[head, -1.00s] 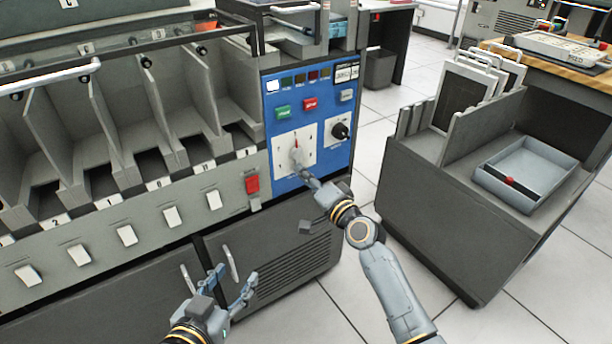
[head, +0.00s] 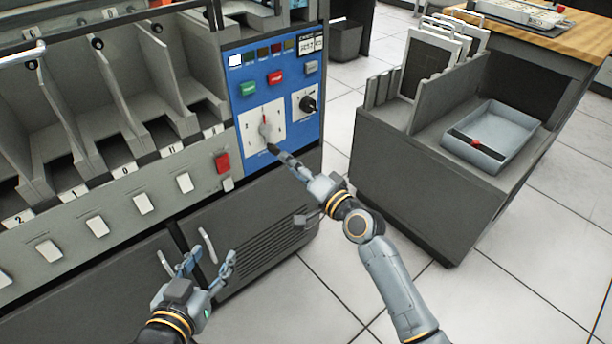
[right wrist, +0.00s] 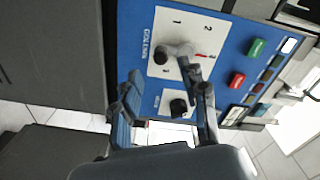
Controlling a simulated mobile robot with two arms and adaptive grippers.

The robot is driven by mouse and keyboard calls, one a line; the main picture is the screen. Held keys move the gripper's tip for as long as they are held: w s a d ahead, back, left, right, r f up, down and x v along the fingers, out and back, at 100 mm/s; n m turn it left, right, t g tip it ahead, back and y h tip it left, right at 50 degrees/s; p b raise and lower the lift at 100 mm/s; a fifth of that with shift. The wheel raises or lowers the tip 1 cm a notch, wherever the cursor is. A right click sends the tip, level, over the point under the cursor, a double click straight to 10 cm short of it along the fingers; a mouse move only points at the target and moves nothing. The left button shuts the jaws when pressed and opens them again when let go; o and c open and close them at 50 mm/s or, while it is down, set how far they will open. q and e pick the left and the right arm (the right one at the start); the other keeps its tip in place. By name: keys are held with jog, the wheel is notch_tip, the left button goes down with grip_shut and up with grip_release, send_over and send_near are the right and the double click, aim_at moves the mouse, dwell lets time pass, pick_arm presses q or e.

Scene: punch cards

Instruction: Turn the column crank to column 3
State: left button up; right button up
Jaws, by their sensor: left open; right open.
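The column crank (head: 264,130) is a grey handle on a white numbered dial plate (head: 278,118) on the blue panel. In the right wrist view the crank (right wrist: 178,50) has its knob end toward the "COLUMN" lettering, between the 1 and the 3; a red mark shows on the opposite side. My right gripper (head: 273,151) is just in front of the plate's lower edge. In the right wrist view its fingers (right wrist: 165,85) are spread, with the right fingertip overlapping the crank; I cannot tell if they touch. My left gripper (head: 208,262) is open and empty before the lower cabinet.
A black knob (head: 308,104) sits right of the dial. A green button (head: 248,88) and a red button (head: 275,77) are above it. A red switch (head: 222,163) is to the left. A grey cart with a tray (head: 492,135) stands right, with open floor between.

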jog(key=v, duration=0.5)
jog(key=shift+s, duration=0.1)
